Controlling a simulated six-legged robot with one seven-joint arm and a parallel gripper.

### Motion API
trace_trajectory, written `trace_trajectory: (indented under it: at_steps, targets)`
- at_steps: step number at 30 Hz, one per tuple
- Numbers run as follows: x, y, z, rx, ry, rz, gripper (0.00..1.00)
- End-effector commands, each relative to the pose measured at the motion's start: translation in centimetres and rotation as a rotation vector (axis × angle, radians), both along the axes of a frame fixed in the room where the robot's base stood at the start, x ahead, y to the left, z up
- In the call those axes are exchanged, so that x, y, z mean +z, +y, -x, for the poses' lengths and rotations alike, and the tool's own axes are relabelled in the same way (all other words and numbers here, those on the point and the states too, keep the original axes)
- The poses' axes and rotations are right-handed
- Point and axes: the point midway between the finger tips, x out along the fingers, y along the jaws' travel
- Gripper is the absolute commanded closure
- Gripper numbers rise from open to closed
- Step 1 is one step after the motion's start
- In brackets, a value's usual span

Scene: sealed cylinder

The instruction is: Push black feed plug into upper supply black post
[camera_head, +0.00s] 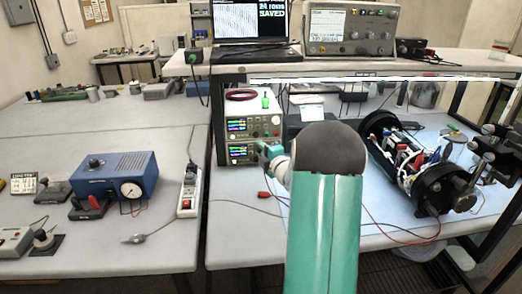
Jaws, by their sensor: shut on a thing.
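Two power supplies are stacked under the bench shelf. The upper supply (238,126) has a lit display and knobs, and the lower supply (238,153) is beneath it. My gripper (262,149) is at the right part of their fronts, around the seam between them. It is shut. The black feed plug in it is too small and too covered to make out. The black post of the upper supply is hidden or too small to tell, so I cannot tell whether plug and post touch. A red plug (265,195) lies on the bench in front.
An opened black cylinder (432,195) with wiring lies at the right on a blue mat, with a clamp stand beside it. A red wire runs along the mat. A blue gauge box (115,178) and a power strip (189,190) are on the left table.

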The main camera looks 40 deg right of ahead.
Motion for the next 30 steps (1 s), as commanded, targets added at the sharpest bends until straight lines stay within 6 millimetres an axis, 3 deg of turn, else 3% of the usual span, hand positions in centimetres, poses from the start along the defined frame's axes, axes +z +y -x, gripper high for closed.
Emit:
trace_trajectory:
  at_steps: [16,30]
  targets:
    - [0.0,-2.6,-4.2,0.002,0.000,0.000,1.00]
    - [0.0,-3.0,-4.9,0.001,0.000,0.000,1.00]
